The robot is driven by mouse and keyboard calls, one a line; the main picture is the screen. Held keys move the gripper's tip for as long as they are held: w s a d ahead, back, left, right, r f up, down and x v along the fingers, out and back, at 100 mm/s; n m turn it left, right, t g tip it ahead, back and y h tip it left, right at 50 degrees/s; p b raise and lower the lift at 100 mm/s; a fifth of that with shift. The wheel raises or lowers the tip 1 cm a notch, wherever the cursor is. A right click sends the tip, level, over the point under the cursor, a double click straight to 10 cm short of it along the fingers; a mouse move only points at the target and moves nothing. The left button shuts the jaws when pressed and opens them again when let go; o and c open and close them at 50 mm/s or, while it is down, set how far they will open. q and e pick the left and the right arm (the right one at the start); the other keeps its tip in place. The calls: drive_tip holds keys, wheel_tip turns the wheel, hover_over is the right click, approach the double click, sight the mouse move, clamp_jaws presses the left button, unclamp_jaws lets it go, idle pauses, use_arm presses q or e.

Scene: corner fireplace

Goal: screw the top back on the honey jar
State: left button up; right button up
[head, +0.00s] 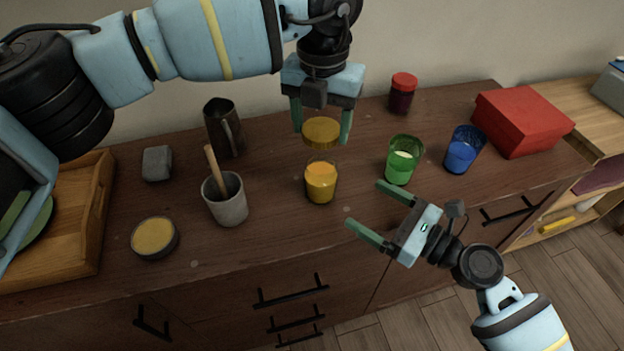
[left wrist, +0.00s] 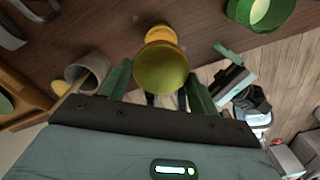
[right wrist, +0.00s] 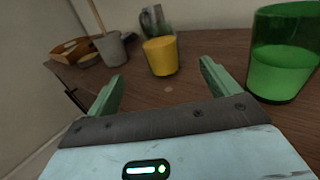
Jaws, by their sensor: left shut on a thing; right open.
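The honey jar (head: 321,182) is a small clear jar with amber contents, standing upright and uncovered on the brown cabinet top. It also shows in the right wrist view (right wrist: 161,55), in front of the open fingers. My left gripper (head: 321,128) is shut on the round golden lid (head: 321,132) and holds it above the jar, apart from it. In the left wrist view the lid (left wrist: 161,70) covers part of the jar (left wrist: 161,34). My right gripper (head: 371,213) is open and empty, at the front right of the jar.
A green glass (head: 402,160) and a blue glass (head: 463,149) stand right of the jar. A red-lidded jar (head: 402,93) and red box (head: 522,121) are behind. A grey mortar with pestle (head: 226,200), dark pitcher (head: 224,128), round tin (head: 155,238) and wooden tray (head: 85,235) are left.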

use_arm(q)
drive_tip(key=shift+s+d, duration=0.1)
drive_tip(key=shift+d, duration=0.05)
use_arm(e)
drive_tip(key=shift+d, duration=0.1)
drive_tip(key=x, duration=1.2)
drive_tip(key=c, duration=1.5)
use_arm(q)
hover_over(321, 171)
drive_tip(key=shift+f, duration=2.5)
use_arm(e)
drive_tip(key=shift+o, duration=0.2)
use_arm(q)
drive_tip(key=shift+f, duration=0.1)
drive_tip(key=shift+f, duration=0.75)
drive_tip(key=shift+f, duration=0.6)
